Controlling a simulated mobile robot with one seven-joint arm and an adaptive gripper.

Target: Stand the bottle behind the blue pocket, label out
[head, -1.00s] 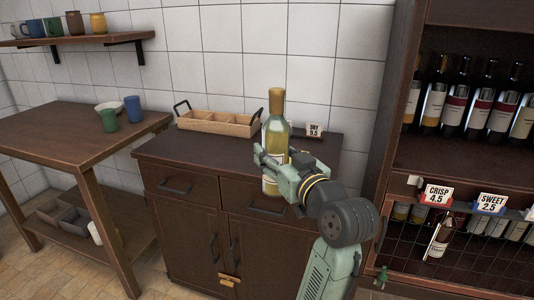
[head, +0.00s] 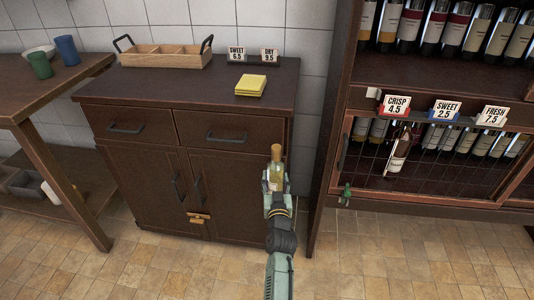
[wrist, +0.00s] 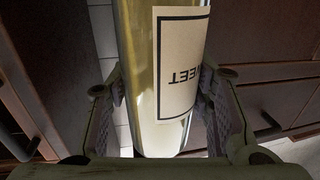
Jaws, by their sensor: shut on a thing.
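My gripper (head: 276,187) is shut on a bottle (head: 276,165) with a gold top and pale yellow glass, held in front of the cabinet. The wrist view shows the bottle (wrist: 145,60) between both fingers, its cream label reading "SWEET" upside down there and turned toward the right. The blue pocket (head: 441,117) holds a "SWEET 2.5" card on the shelf edge at the right.
The "CRISP 4.5" card (head: 396,104) and "FRESH 7.5" card (head: 494,115) flank the blue pocket. Upright bottles fill the upper shelf. The cabinet top (head: 190,88) carries a wooden tray (head: 160,61), a yellow pad (head: 251,84) and two cards. Floor is clear between cabinet and rack.

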